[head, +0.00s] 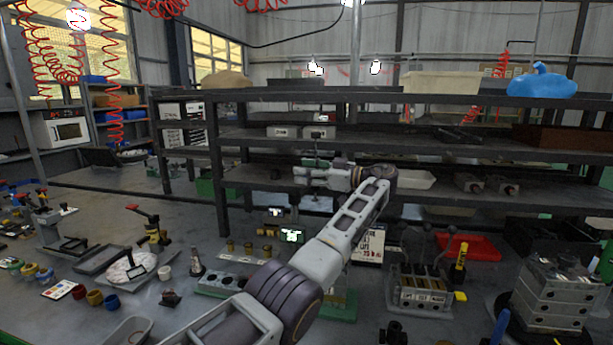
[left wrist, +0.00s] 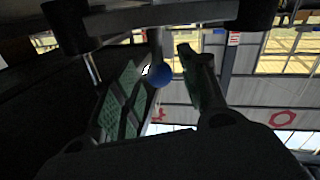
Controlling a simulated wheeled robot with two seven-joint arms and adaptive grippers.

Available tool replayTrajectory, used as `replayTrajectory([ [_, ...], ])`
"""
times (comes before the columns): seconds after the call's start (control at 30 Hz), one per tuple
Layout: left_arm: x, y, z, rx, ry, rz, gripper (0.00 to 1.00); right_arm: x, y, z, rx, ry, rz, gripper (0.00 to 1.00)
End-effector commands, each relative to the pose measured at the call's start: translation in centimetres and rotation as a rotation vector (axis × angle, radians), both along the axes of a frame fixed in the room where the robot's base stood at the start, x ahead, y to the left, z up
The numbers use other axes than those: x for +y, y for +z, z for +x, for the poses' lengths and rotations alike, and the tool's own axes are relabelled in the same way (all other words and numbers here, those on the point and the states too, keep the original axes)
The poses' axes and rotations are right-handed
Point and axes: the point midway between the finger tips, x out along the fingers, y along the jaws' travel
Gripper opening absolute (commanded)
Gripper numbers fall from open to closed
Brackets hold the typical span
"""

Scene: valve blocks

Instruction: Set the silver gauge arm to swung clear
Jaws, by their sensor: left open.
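My left gripper (head: 307,176) is at the end of my arm, in front of the middle shelf in the head view, with its fingers to the left. In the left wrist view, the open gripper (left wrist: 158,85) shows green-padded fingers on either side of a blue ball (left wrist: 159,75). I cannot tell whether the fingers touch the ball. I cannot pick out the silver gauge arm for sure; my own arm hides part of the bench. My right gripper is not in view.
A dark shelf rack (head: 480,200) stands behind the bench. A lever valve block (head: 422,289), a red tray (head: 470,247) and a stacked grey block (head: 552,290) stand to the right.

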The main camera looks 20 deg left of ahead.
Motion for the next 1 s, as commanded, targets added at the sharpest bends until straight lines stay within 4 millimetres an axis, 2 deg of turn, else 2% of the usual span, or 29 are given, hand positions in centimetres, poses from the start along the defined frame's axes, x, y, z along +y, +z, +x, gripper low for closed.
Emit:
replayTrajectory([
  [0.6,0.0,6.5,0.0,0.000,0.000,0.001,0.43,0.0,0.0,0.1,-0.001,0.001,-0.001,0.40],
  [1.0,0.0,8.7,0.0,0.000,0.000,0.001,0.43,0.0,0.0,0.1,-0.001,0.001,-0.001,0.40],
])
